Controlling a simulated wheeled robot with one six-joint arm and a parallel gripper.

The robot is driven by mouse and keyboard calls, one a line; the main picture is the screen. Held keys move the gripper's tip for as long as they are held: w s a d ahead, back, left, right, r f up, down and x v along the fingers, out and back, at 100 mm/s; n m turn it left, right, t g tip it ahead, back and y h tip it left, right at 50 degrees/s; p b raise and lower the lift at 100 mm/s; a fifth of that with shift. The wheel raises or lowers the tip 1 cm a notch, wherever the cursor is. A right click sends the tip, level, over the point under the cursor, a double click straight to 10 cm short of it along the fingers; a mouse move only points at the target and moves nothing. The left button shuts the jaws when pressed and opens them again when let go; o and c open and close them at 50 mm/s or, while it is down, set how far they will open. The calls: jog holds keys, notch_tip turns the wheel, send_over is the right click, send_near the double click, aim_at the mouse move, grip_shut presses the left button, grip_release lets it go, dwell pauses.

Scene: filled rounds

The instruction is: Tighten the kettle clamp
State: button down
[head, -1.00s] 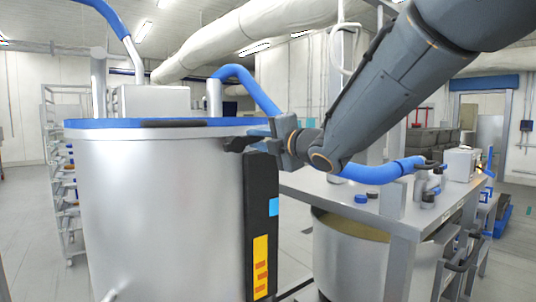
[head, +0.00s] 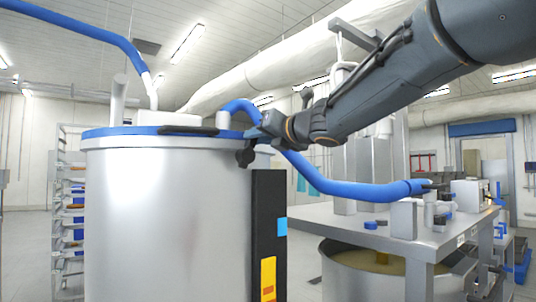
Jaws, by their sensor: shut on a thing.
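A large silver kettle (head: 165,215) stands at the left with a blue band (head: 120,131) around its top rim. A dark clamp knob (head: 246,157) sits at the right side of the rim, just under the blue band. My gripper (head: 257,141) reaches in from the upper right and is shut on the clamp at the rim. The fingertips and part of the clamp overlap and are hard to separate. A dark handle (head: 188,130) lies along the front of the rim.
A black control panel (head: 268,235) is on the kettle's right side. A blue hose (head: 345,190) runs behind to a steel table (head: 345,225) at right, with an open vat (head: 345,280) below it. A rack (head: 73,215) stands at left. Grey floor shows at far left.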

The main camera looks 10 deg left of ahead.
jog(key=shift+s+a+r+n+b, duration=0.1)
jog(key=shift+s+a+n+b, duration=0.15)
jog(key=shift+n+b, duration=0.45)
jog(key=shift+s+a+n+b, duration=0.25)
jog(key=shift+n+b, duration=0.25)
jog(key=shift+n, duration=0.25)
jog(key=shift+s+a+r+n+b, duration=0.15)
jog(key=shift+s+n+b, duration=0.1)
jog(key=shift+n+b, duration=0.45)
jog(key=c, duration=1.6)
grip_release()
jog(key=shift+s+a, duration=0.1)
jog(key=shift+b+v, duration=0.45)
jog(key=shift+v, duration=3.45)
